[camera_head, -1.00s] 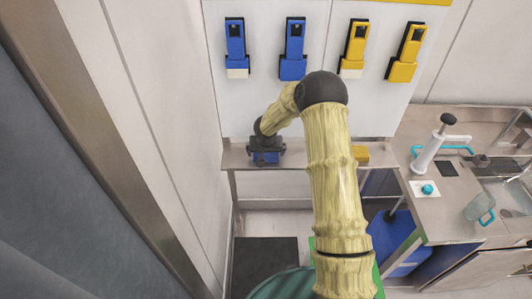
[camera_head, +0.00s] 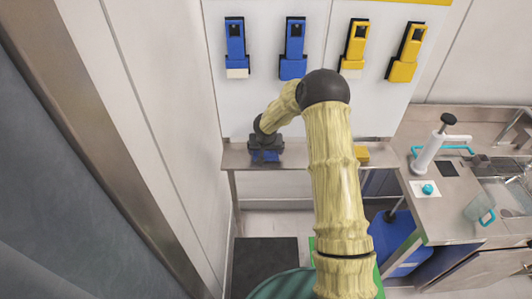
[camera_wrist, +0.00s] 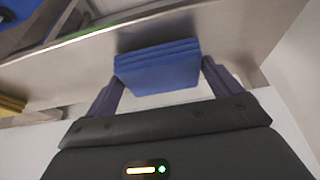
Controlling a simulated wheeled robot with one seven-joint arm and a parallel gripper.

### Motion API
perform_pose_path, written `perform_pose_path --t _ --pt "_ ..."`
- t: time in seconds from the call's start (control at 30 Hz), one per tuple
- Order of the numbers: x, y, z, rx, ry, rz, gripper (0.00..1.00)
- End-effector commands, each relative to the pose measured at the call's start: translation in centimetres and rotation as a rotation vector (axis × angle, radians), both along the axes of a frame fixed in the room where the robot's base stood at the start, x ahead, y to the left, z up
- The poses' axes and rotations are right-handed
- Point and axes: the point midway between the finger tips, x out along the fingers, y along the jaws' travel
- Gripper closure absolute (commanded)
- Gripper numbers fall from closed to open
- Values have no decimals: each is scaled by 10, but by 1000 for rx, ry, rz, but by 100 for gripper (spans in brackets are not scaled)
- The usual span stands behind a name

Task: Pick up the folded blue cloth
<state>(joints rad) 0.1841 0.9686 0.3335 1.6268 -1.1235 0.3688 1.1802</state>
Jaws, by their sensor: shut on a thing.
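The folded blue cloth (camera_wrist: 158,68) shows its layered edge in the wrist view, between the two dark fingers of my gripper (camera_wrist: 165,85). My gripper is shut on it, with a finger at each side. In the head view my gripper (camera_head: 265,157) is over the left part of the steel shelf, and a bit of the blue cloth (camera_head: 264,157) shows below it. Most of the cloth is hidden there by the gripper. Whether the cloth touches the shelf I cannot tell.
The steel shelf (camera_head: 300,157) runs below a white wall panel with blue and yellow holders. A yellow folded cloth (camera_head: 361,153) lies farther right on the shelf. A wall (camera_head: 185,110) stands close on the left. A sink counter (camera_head: 450,205) is at the right.

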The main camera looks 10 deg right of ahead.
Motion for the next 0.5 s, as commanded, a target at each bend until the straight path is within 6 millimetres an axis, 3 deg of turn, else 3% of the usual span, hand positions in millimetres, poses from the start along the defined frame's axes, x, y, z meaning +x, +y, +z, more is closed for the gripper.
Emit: perform_pose_path --t 0.5 --pt "0 0 86 0 -3 -1 36"
